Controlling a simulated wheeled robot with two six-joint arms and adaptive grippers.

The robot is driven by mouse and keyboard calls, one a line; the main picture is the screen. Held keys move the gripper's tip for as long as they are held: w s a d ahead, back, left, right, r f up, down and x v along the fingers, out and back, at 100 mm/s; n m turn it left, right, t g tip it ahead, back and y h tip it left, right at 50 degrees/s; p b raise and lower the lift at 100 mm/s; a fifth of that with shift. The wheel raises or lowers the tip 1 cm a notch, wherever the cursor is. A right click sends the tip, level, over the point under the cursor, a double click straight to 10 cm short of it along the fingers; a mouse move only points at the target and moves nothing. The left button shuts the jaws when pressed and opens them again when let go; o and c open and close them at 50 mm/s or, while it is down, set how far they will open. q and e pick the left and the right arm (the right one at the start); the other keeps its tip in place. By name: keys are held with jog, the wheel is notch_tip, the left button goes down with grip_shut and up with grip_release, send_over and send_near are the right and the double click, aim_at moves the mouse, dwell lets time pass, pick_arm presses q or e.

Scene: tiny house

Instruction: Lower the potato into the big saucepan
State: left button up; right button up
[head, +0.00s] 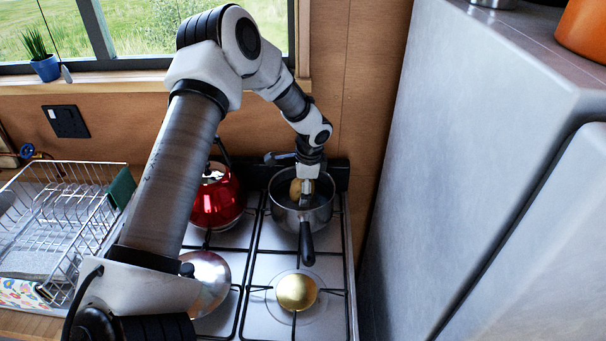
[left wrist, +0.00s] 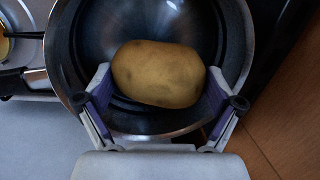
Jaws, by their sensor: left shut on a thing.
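The big saucepan (head: 322,214) stands on the back right burner of the stove, its dark handle pointing toward the front. My left gripper (head: 306,190) points down into its mouth. The potato (head: 296,187) is partly hidden behind the gripper in the head view. In the left wrist view, the brown potato (left wrist: 158,73) lies between the two fingers of my left gripper (left wrist: 160,100), which is shut on it. The dark inside of the saucepan (left wrist: 160,22) surrounds it. I cannot tell whether the potato touches the bottom. My right gripper is not in view.
A red kettle (head: 216,197) stands on the back left burner. A shiny round lid (head: 207,280) is at front left, partly behind my arm. A brass burner cap (head: 296,291) is bare at front right. A tall grey cabinet (head: 470,150) rises close on the right; a dish rack (head: 60,215) is at left.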

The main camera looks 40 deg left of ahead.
aim_at(303, 208)
pick_arm(q)
jog(key=shift+f+b, duration=1.2)
jog(key=shift+f, duration=1.2)
dwell(0.9)
jog(key=o, duration=0.9)
jog(key=r, duration=0.4)
jog(key=d+r, duration=0.1)
jog(key=r, duration=0.3)
jog(key=d+r, duration=0.1)
jog(key=r, duration=0.2)
jog(key=shift+s+r, duration=0.15)
jog(key=shift+r, duration=0.25)
